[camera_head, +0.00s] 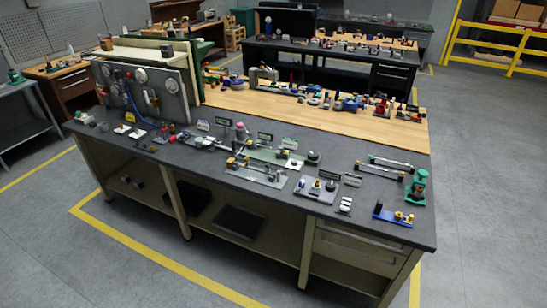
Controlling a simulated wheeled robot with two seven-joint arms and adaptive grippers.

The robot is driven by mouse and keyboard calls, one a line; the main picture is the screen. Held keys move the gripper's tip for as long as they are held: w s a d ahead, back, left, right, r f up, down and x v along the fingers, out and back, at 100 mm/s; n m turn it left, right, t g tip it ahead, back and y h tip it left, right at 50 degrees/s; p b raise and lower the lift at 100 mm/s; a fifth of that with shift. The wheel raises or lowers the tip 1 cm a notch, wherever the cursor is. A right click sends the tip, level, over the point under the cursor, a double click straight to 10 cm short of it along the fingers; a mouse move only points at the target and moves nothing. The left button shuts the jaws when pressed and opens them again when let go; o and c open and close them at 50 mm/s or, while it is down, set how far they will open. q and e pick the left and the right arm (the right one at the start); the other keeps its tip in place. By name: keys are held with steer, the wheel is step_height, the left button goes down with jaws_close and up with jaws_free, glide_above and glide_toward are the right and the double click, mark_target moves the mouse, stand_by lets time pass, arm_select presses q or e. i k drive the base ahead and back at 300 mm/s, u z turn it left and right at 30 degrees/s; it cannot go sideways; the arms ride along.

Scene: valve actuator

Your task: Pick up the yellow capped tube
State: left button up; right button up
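The yellow capped tube cannot be told apart with certainty at this size. A slim grey tube-like part (379,170) with small, possibly yellowish ends lies on the right part of the dark workbench top (340,218). A similar pale tube-like part (391,162) lies just behind it. Other small parts with yellow show on a blue base (393,216) near the front right corner and on a grey plate (257,172) near the front middle. Neither of my grippers is in view, and nothing here is held.
A green device (417,187) stands at the bench's right edge. An upright panel with gauges (150,92) stands at the left. A wooden surface (300,112) with more parts lies behind. Grey floor (490,200) is open to the right, with a yellow railing (490,40) farther back.

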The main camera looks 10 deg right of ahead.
mark_target(250, 142)
steer(key=z, duration=0.65)
steer(key=i, duration=1.2)
steer(key=u, duration=0.65)
